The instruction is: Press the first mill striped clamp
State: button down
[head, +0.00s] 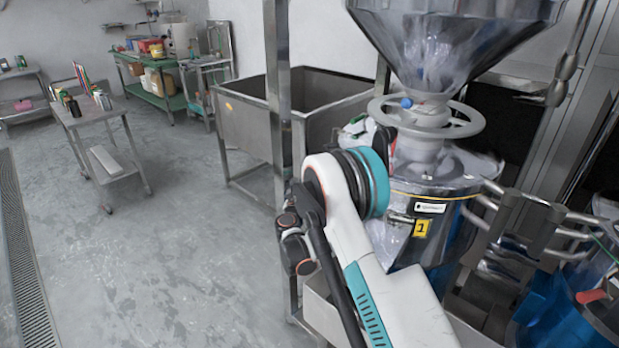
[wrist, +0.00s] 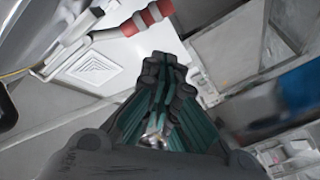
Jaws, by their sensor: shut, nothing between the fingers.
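The first mill (head: 435,205) is a steel and blue drum with a yellow "1" tag, under a large hopper, in the head view. In the head view my arm stands in front of the mill, and the gripper and clamp are hidden.
A white panel with a nested diamond pattern (wrist: 97,70) lies left of the fingers. A second blue mill with a red handle (head: 592,296) stands at right. A steel sink (head: 250,110) is behind my arm. The floor at left is open.

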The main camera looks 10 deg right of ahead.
jog(key=v, duration=0.8)
jog(key=shift+s, duration=0.25)
jog(key=shift+a, duration=0.15)
